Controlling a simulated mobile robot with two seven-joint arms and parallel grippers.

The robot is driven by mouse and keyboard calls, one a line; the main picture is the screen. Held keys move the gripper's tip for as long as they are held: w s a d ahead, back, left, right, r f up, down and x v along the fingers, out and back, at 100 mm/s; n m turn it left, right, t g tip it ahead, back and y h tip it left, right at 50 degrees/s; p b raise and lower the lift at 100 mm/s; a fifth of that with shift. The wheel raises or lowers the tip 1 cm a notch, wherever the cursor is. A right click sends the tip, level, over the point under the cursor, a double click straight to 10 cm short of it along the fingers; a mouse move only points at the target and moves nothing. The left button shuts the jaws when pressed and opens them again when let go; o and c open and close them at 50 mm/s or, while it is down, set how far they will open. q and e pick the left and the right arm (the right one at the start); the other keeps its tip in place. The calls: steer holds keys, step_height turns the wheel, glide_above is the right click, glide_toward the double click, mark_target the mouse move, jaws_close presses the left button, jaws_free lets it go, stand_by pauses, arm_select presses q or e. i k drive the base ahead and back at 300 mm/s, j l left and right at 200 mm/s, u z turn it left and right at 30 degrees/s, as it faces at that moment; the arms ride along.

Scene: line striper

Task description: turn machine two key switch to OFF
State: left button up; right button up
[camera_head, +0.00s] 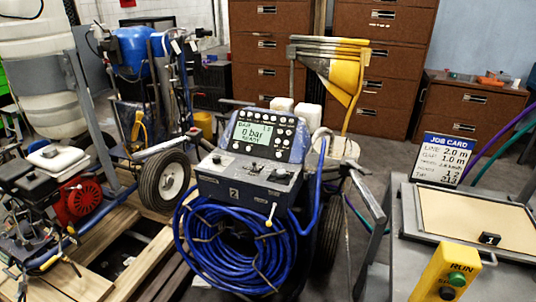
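Machine two is the line striper in the middle, with a grey control box (250,190) marked "2" on its front. A tilted display panel (265,136) stands above it, its lit screen reading "0 bar" and "READY" with round buttons around it. The box's sloped top has a few small dark knobs or switches (256,168). I cannot tell which is the key switch or where it points. A small lever with a pale tip (270,214) sticks out of the box's front. Neither of my grippers is in view.
A coiled blue hose (235,248) hangs below the box. A red-and-black engine (80,195) and wooden planks (140,262) are at left. At right, a grey bench (405,235) holds a board (475,215), a job card (447,158) and a yellow RUN button box (446,272).

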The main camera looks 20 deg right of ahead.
mark_target(280, 173)
steer(key=i, duration=1.1)
steer(key=i+z, duration=0.1)
steer(key=z, duration=0.25)
steer(key=i+z, duration=0.15)
steer(key=z, duration=0.2)
steer(key=i+j+z, duration=0.1)
steer(key=z, duration=0.2)
